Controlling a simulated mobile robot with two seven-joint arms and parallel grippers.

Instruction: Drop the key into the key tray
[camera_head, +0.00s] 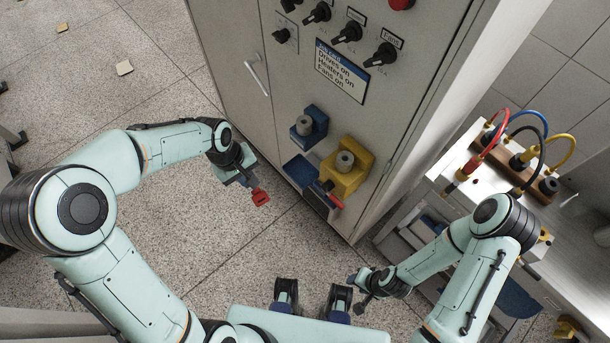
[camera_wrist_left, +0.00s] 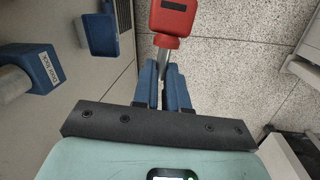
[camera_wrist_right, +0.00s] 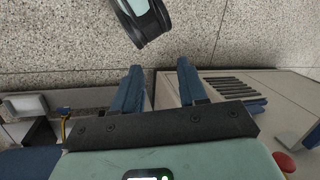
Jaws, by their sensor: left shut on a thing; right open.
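A key with a red head (camera_head: 260,197) is held by my left gripper (camera_head: 243,178). In the left wrist view the red head (camera_wrist_left: 174,17) points away from my fingers, with its metal shaft (camera_wrist_left: 163,60) between the blue fingertips. A blue tray (camera_head: 302,170) is fixed low on the grey cabinet, to the right of the held key and apart from it. It also shows in the left wrist view (camera_wrist_left: 100,36), left of the key. My right gripper (camera_head: 361,282) is open and empty, low near the bench. In the right wrist view its fingers (camera_wrist_right: 160,88) stand apart.
The cabinet (camera_head: 240,60) carries a blue block with a grey cylinder (camera_head: 304,125), a yellow block with a grey cylinder (camera_head: 345,166), and a red piece (camera_head: 333,198) below it. A bench with coloured cables (camera_head: 520,150) stands right. Speckled floor (camera_head: 240,250) is clear.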

